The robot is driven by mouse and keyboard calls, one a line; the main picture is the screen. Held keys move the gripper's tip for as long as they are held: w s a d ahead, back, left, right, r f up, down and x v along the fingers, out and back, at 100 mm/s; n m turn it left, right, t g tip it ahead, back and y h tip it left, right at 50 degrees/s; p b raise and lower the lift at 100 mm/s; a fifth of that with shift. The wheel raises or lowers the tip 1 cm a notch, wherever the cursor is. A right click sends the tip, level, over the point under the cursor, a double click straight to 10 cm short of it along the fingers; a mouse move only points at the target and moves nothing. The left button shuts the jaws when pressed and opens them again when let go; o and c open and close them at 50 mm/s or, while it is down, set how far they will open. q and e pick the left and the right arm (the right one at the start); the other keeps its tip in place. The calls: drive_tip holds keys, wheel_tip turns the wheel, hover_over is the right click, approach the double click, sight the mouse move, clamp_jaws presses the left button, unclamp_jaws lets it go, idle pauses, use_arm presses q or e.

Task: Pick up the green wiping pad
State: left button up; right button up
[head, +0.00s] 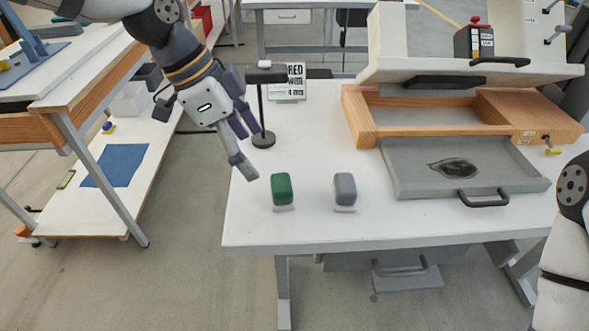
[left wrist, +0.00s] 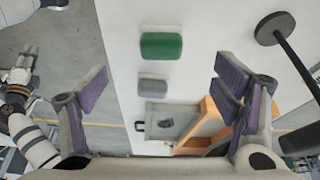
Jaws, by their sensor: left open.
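The green wiping pad (head: 282,189) stands on the white table near its front left; it also shows in the left wrist view (left wrist: 161,46). A grey pad (head: 345,188) of similar shape stands to its right, and also shows in the left wrist view (left wrist: 153,88). My left gripper (head: 243,148) is open and empty, above the table and up-left of the green pad in the head view. In the left wrist view the green pad lies beyond the spread fingers, between their lines. What seems to be my right gripper (left wrist: 25,68) is at the left wrist view's left edge.
A black stand (head: 263,138) rises behind my left gripper, with a sign (head: 291,83) near it. A grey tray (head: 420,178) with a handle and a wooden frame (head: 358,118) fill the table's right side. The table front around the pads is clear.

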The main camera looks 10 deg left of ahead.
sight(279, 183)
use_arm(q)
drive_tip(key=b+x, duration=0.1)
drive_tip(key=x, duration=0.4)
drive_tip(key=shift+s+d+f, duration=0.1)
drive_tip(key=shift+d+f, duration=0.15)
drive_tip(key=shift+f, duration=0.1)
drive_tip(key=x, duration=0.5)
drive_tip(key=shift+w+d+f+b, duration=0.25)
drive_tip(key=shift+w+d+b, duration=0.05)
drive_tip(key=shift+d, duration=0.05)
drive_tip(key=shift+w, duration=0.1)
use_arm(e)
drive_tip(key=shift+s+f+g, duration=0.4)
drive_tip(key=shift+s+f, duration=0.55)
drive_tip(key=shift+s, duration=0.3)
use_arm(q)
drive_tip(key=shift+r, duration=0.1)
drive_tip(key=c, duration=1.2)
